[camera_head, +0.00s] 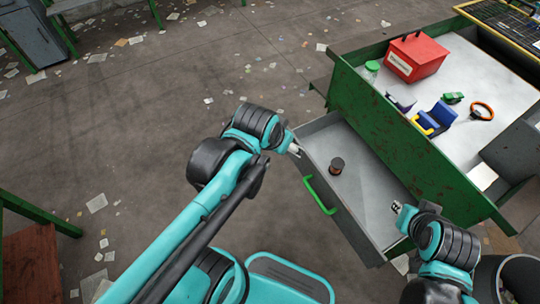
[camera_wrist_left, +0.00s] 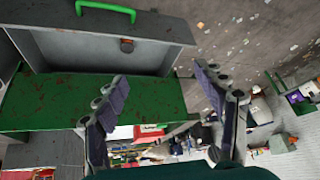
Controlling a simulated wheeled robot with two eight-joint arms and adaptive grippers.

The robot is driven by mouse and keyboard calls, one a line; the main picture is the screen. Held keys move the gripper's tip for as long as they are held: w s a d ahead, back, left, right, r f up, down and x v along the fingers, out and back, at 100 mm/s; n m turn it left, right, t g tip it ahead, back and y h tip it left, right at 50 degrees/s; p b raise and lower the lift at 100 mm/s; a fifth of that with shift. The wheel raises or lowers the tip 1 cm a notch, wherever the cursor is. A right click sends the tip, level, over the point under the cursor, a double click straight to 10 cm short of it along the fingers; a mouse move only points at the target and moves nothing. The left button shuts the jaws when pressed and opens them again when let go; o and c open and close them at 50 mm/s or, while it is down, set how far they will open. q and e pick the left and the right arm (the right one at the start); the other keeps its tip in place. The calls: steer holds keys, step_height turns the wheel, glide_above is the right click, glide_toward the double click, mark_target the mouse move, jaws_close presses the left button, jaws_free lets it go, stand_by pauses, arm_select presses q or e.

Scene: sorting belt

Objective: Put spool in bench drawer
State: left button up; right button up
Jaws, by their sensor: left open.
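The bench drawer (camera_head: 312,142) is pulled open, with a green handle (camera_head: 318,196) on its front. A small dark spool with a reddish-brown top (camera_head: 337,165) stands on the drawer floor, touched by neither gripper. The left wrist view shows the drawer (camera_wrist_left: 75,50) upside down, with the spool (camera_wrist_left: 127,45) inside. My left gripper (camera_head: 295,150) is at the drawer's left end, near its rim; in the wrist view its fingers (camera_wrist_left: 162,88) are spread and empty. My right gripper (camera_head: 398,207) is near the drawer's right end; its fingers are too small to judge.
The green bench (camera_head: 385,125) has a pale top with a red box (camera_head: 416,57), a blue and yellow item (camera_head: 436,117), an orange ring-shaped item (camera_head: 482,111) and a green item (camera_head: 453,98). Paper scraps litter the floor.

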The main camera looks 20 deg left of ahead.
arm_select(q)
steer(key=shift+n+t, duration=0.5)
steer(key=shift+n, duration=0.3)
steer(key=shift+s+a+f, duration=0.25)
steer(key=shift+s+f, duration=0.05)
steer(key=shift+s, duration=0.45)
steer(key=shift+s+a+f, duration=0.2)
steer(key=shift+s+f, duration=0.05)
steer(key=shift+s, duration=0.45)
steer(key=shift+s+a+f, duration=0.25)
steer(key=shift+s+f, duration=0.05)
steer(key=shift+s, duration=0.45)
